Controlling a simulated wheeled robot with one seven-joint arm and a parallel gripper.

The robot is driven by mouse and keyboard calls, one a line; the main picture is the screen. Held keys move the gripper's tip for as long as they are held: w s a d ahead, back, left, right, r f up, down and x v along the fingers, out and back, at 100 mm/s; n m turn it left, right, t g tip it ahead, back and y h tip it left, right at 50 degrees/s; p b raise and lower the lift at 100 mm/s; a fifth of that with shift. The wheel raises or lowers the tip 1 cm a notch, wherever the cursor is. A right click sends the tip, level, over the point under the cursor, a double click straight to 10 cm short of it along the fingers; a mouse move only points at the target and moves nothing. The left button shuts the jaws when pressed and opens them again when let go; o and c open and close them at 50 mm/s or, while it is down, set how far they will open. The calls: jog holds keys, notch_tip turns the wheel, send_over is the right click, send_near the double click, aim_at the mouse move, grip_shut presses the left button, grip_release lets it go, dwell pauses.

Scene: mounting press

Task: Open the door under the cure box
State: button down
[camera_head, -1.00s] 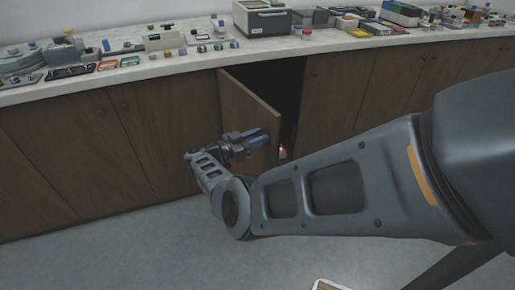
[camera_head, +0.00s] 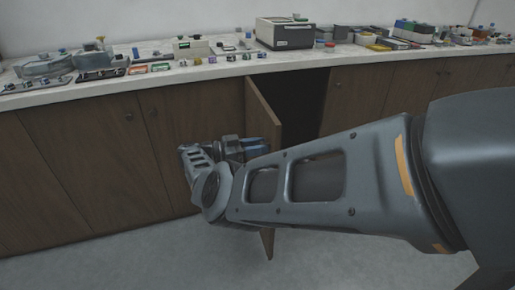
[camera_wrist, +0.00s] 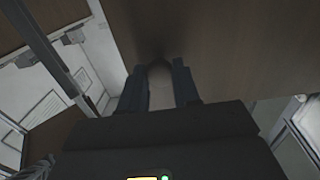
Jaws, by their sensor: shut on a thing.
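The cure box (camera_head: 285,32), a white and dark grey box, stands on the counter at the upper middle of the head view. Under it, the brown wooden door (camera_head: 262,108) stands swung well out from the cabinet front, with the dark opening (camera_head: 300,98) showing to its right. My gripper (camera_head: 262,146) is at the left face of the door, near its outer edge. In the wrist view my two fingers (camera_wrist: 160,85) point at the door's brown face (camera_wrist: 225,45), with a dark round knob (camera_wrist: 158,70) between their tips. The fingers partly hide the knob.
The pale counter (camera_head: 215,67) carries many small items along the back. Closed brown cabinet doors (camera_head: 95,150) line both sides of the opening. The grey floor (camera_head: 150,245) in front is clear. My arm covers the lower right.

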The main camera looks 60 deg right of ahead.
jog(key=c, duration=0.8)
grip_release()
jog(key=b+v, duration=0.4)
jog(key=v, duration=0.3)
jog(key=shift+w+a, duration=0.25)
